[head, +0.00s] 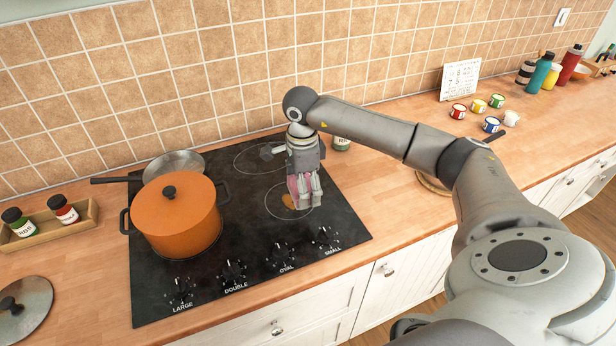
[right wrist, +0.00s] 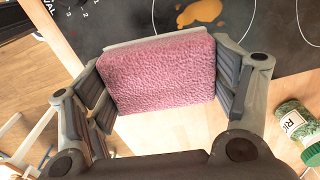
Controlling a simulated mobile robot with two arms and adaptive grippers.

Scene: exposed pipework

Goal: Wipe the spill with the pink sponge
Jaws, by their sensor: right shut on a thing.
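The pink sponge (right wrist: 160,75) is held between the fingers of my right gripper (head: 305,190), which is shut on it. In the head view only small parts of the sponge (head: 294,188) show between the fingers. The spill is an orange-brown patch (right wrist: 199,12) on the black cooktop. It also shows in the head view (head: 288,201), just left of the gripper and partly hidden by it, within the small front-right burner ring. In the right wrist view the spill lies beyond the sponge, with a small droplet beside it. My left gripper is not in view.
An orange lidded pot (head: 176,222) and a grey pan (head: 174,163) stand on the cooktop's left side. A spice jar (head: 341,144) stands right of the cooktop (head: 250,262). A spice tray (head: 48,232) and a loose lid (head: 24,306) lie left. Small paint pots (head: 491,125) stand farther right.

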